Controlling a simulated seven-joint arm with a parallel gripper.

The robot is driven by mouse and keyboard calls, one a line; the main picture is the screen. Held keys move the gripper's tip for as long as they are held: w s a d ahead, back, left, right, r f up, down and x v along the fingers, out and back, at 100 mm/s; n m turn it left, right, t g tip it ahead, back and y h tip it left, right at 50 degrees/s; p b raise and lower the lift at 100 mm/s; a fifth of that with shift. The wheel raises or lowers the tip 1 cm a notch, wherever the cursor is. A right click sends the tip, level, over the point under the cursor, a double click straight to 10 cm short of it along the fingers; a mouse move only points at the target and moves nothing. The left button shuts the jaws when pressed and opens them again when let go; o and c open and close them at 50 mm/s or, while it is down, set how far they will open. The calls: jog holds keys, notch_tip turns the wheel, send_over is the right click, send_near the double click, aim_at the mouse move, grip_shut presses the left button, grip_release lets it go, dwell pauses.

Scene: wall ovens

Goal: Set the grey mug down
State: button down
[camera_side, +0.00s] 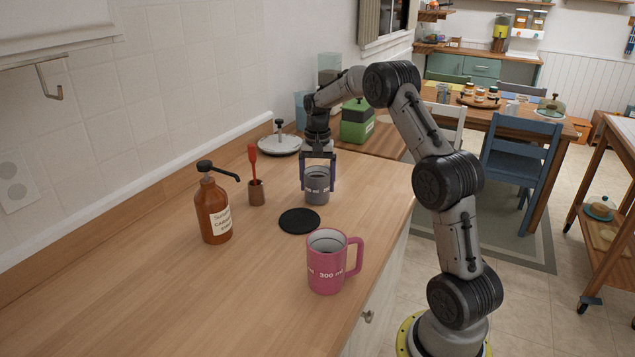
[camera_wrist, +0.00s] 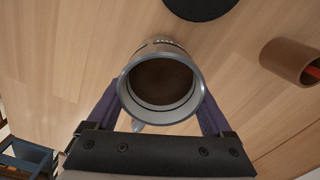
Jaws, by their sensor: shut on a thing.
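The grey mug (camera_side: 317,188) is upright at the far part of the wooden counter. My gripper (camera_side: 318,184) points down over it and is shut on it, one finger on each side. In the wrist view the mug (camera_wrist: 160,85) shows from above, its open top facing the camera, with the gripper's fingers (camera_wrist: 160,112) at both sides. Inside it looks dark brown. Whether its base touches the counter (camera_side: 150,290) I cannot tell for sure.
A black round coaster (camera_side: 299,221) lies just in front of the mug. A pink mug (camera_side: 327,268) stands nearer the front. A brown pump bottle (camera_side: 214,212) and a small brown cup (camera_side: 257,193) with a red utensil stand left. A green box (camera_side: 357,122) is behind.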

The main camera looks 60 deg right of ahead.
grip_release()
jog(key=shift+f, duration=0.15)
